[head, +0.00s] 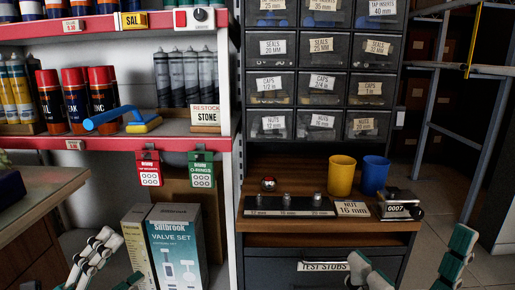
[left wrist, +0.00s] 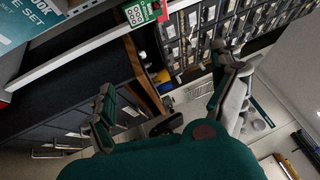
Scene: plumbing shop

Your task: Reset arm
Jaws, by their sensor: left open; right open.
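My left gripper (head: 108,262) shows at the bottom left of the head view, in front of the lower shelf. Its pale and green fingers are spread apart and empty. In the left wrist view the same gripper (left wrist: 164,85) has its two fingers wide apart with nothing between them. My right gripper (head: 412,268) is at the bottom right of the head view, in front of the cabinet. Its fingers are apart and hold nothing. Most of both arms is out of view.
A wooden counter (head: 290,226) bears a yellow cup (head: 341,176), a blue cup (head: 375,176), a dark block (head: 288,206) and a "NUT 16 mm" card (head: 352,209). Valve set boxes (head: 176,250) stand near my left gripper. Labelled drawers (head: 321,86) rise behind. A blue-handled brush (head: 118,119) lies on the shelf.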

